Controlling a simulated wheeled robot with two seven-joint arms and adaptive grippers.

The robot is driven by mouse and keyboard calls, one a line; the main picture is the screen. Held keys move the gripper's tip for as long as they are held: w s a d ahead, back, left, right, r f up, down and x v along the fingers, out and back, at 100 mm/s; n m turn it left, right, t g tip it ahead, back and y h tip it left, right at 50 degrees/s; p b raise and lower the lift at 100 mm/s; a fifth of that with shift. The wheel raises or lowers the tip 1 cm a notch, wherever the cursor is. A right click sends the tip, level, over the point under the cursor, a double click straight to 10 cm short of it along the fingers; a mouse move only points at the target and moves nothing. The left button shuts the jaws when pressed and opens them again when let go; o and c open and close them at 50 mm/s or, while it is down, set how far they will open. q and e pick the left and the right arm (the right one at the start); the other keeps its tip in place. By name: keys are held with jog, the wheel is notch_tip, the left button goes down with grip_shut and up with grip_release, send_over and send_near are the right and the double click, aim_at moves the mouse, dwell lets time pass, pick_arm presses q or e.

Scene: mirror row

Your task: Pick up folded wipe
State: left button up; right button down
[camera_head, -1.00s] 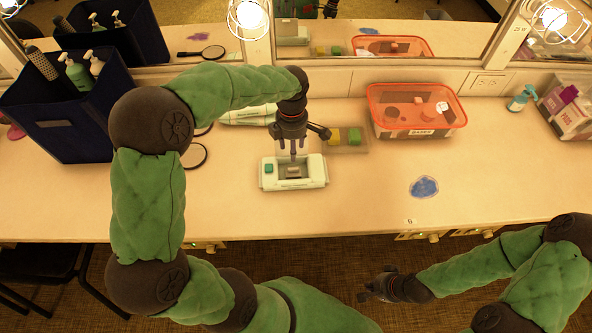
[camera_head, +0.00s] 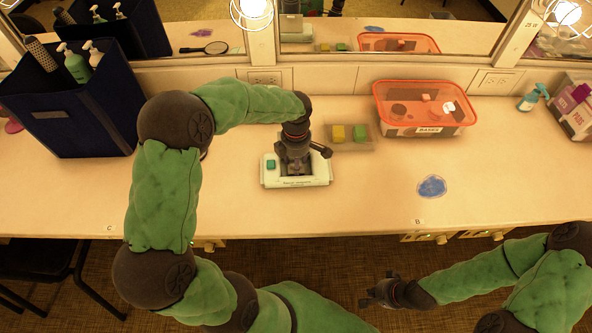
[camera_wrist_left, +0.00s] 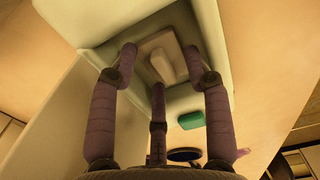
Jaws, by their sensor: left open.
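The folded wipe, a small pale block (camera_wrist_left: 165,65), lies in the recess of a white box with a teal piece at one end. The box (camera_head: 296,183) stands on the counter in the head view. My left gripper (camera_head: 295,170) points straight down into the box and hides the wipe there. In the left wrist view its fingers (camera_wrist_left: 158,75) are apart around the wipe, and I see no clear contact. My right gripper (camera_head: 370,293) hangs over the floor in front of the counter, away from the box. Its fingers are too small to read.
A tray with a yellow and a green block (camera_head: 349,137) sits just behind the box. An orange-rimmed bin (camera_head: 425,107) stands to its right, a blue patch (camera_head: 431,186) nearer. A dark blue caddy (camera_head: 75,115) stands at left. The counter between box and patch is clear.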

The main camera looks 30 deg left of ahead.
pick_arm(q)
jog(key=c, duration=0.9)
jog(key=shift+c, duration=0.2)
jog(key=shift+r, duration=0.1)
jog(key=shift+r+p, duration=0.35)
jog(key=shift+r, duration=0.4)
jog(key=s+d+r+p, duration=0.5)
jog(key=s+d+r, duration=0.2)
jog(key=s+r, duration=0.4)
jog(key=shift+s+d+r, duration=0.2)
jog(key=shift+s, duration=0.3)
